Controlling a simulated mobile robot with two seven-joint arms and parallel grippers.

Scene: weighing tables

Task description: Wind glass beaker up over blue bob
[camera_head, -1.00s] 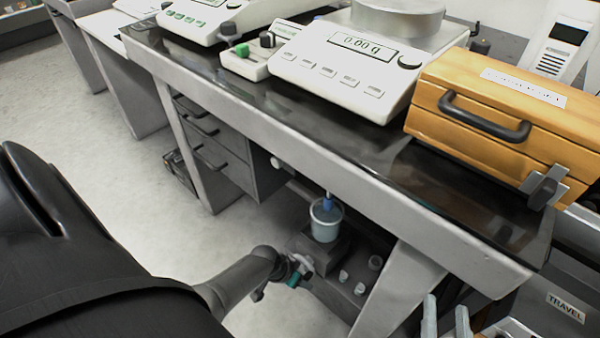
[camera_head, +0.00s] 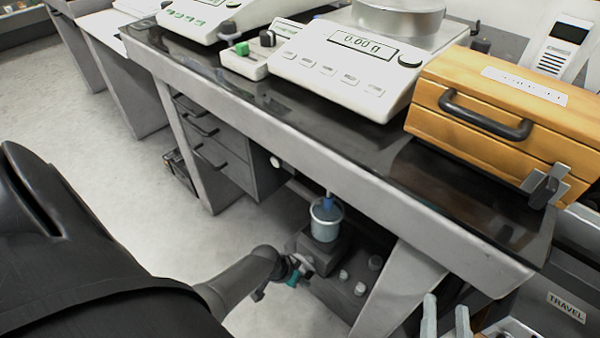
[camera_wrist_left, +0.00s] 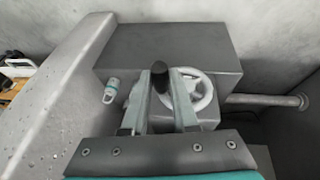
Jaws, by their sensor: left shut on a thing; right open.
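The glass beaker (camera_head: 325,230) stands upright on a dark platform (camera_head: 318,252) below the weighing table. The blue bob (camera_head: 327,204) hangs at the beaker's mouth; its lower part seems to be inside, seen through the glass. My left gripper (camera_head: 300,268) is low, in front of the platform. In the left wrist view it (camera_wrist_left: 160,100) is shut on the black crank knob (camera_wrist_left: 160,75) of a pale handwheel (camera_wrist_left: 201,91) on a grey box (camera_wrist_left: 180,50). My right gripper (camera_head: 446,318) is open and empty at the bottom edge of the head view.
A balance (camera_head: 340,75) and a wooden case (camera_head: 500,115) stand on the dark tabletop (camera_head: 400,160). The table's grey front edge (camera_head: 300,150) overhangs the beaker. A slanted table leg (camera_head: 400,285) is right of the platform. Drawers (camera_head: 215,150) are to the left. Several small weights (camera_head: 360,288) lie beside the platform.

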